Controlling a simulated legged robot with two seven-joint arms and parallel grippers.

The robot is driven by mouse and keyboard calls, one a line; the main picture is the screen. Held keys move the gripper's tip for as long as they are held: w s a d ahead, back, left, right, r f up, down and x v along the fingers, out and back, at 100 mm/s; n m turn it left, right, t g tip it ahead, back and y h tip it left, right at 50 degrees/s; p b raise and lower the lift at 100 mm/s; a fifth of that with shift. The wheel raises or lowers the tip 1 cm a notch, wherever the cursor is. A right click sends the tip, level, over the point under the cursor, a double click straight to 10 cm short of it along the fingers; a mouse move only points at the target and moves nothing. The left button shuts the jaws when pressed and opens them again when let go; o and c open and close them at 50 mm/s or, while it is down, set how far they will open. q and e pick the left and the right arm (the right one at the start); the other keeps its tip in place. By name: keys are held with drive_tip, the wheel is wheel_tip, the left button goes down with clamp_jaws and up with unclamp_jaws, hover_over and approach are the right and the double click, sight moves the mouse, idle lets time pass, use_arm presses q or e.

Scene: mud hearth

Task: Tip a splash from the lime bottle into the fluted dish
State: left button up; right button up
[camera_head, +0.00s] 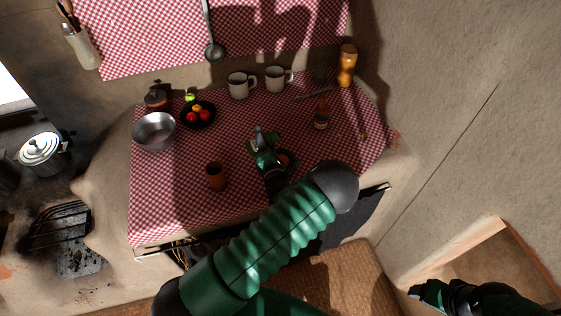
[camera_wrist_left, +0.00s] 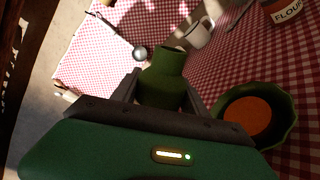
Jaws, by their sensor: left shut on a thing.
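My left gripper (camera_head: 262,147) is over the table and shut on the lime bottle (camera_wrist_left: 163,80), a green bottle with a short neck. In the head view only a bit of green (camera_head: 252,147) shows beside the gripper. The fluted dish (camera_wrist_left: 290,122), green with a wavy rim and orange inside, stands just right of the gripper in the left wrist view. In the head view the dish (camera_head: 294,158) is partly hidden by my left arm. The bottle's exact tilt is hard to tell. My right gripper (camera_head: 420,291) is low at the right, away from the table.
A brown cup (camera_head: 216,176) stands left of the gripper. A metal bowl (camera_head: 154,131), a dark plate of fruit (camera_head: 198,115) and two mugs (camera_head: 240,85) stand further back. The checked cloth (camera_head: 160,200) is bare at front left.

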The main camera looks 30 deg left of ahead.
use_arm(q)
drive_tip(key=n, duration=0.1)
drive_tip(key=r+n+p, duration=0.1)
drive_tip(key=n, duration=0.1)
drive_tip(key=shift+r+n+p, duration=0.3)
drive_tip(key=shift+n+p, duration=0.25)
drive_tip(key=shift+n, duration=0.65)
drive_tip(key=n, duration=0.2)
drive_tip(key=shift+r+n, duration=0.2)
drive_tip(key=shift+n, duration=0.2)
drive_tip(key=shift+r+n+p, duration=0.65)
drive_tip(key=shift+n+p, duration=0.2)
drive_tip(key=shift+n, duration=0.15)
drive_tip(key=shift+r+n+p, duration=0.3)
drive_tip(key=shift+n, duration=0.9)
drive_tip(key=shift+a, duration=0.1)
